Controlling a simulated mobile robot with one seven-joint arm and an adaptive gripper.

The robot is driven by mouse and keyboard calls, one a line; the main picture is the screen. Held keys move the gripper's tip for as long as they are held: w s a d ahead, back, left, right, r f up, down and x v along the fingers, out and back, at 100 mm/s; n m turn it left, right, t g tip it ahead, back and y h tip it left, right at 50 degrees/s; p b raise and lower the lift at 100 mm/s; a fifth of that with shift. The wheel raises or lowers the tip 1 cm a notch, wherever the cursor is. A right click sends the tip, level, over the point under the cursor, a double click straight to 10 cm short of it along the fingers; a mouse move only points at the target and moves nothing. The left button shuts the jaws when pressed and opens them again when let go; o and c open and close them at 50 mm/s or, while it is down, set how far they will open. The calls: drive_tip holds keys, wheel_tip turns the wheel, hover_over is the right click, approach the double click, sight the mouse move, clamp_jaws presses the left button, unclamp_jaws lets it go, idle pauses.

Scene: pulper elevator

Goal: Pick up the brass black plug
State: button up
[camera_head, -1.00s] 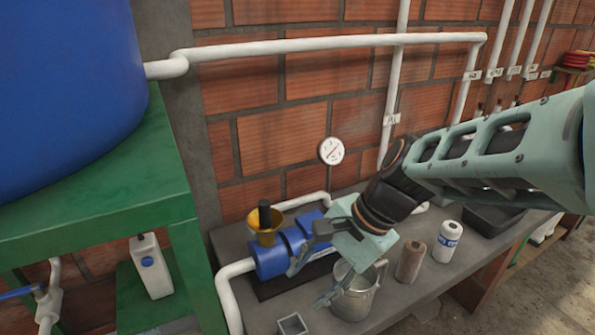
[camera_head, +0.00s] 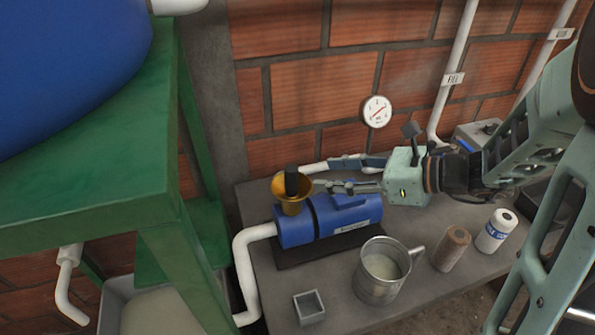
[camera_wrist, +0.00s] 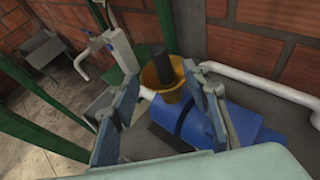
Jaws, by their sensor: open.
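The plug has a black upright handle (camera_head: 291,181) and stands in a brass-coloured funnel-shaped cup (camera_head: 290,207) on top of the left end of the blue pump (camera_head: 328,221). In the wrist view the black handle (camera_wrist: 158,62) rises from the brass cup (camera_wrist: 162,84), just beyond my fingers. My gripper (camera_head: 322,175) is open and empty, with its fingers pointing left towards the plug from the right. In the wrist view my gripper (camera_wrist: 165,84) has its fingers spread to either side of the cup's line. I cannot tell exactly how far the fingertips are from the handle.
A metal mug (camera_head: 380,285), a brown roll (camera_head: 452,250), a white roll (camera_head: 495,232) and a small square metal box (camera_head: 309,306) stand on the grey bench. A gauge (camera_head: 377,111) is near the brick wall. A green stand (camera_head: 150,190) with a blue tank is at left.

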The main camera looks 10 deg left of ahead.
sight(297, 173)
drive_tip(key=p+x, duration=0.1)
drive_tip(key=x, duration=0.9)
drive_tip(key=shift+w+a+r, duration=0.1)
drive_tip(key=shift+a, duration=0.3)
drive_tip(key=shift+c, duration=0.4)
clamp_jaws()
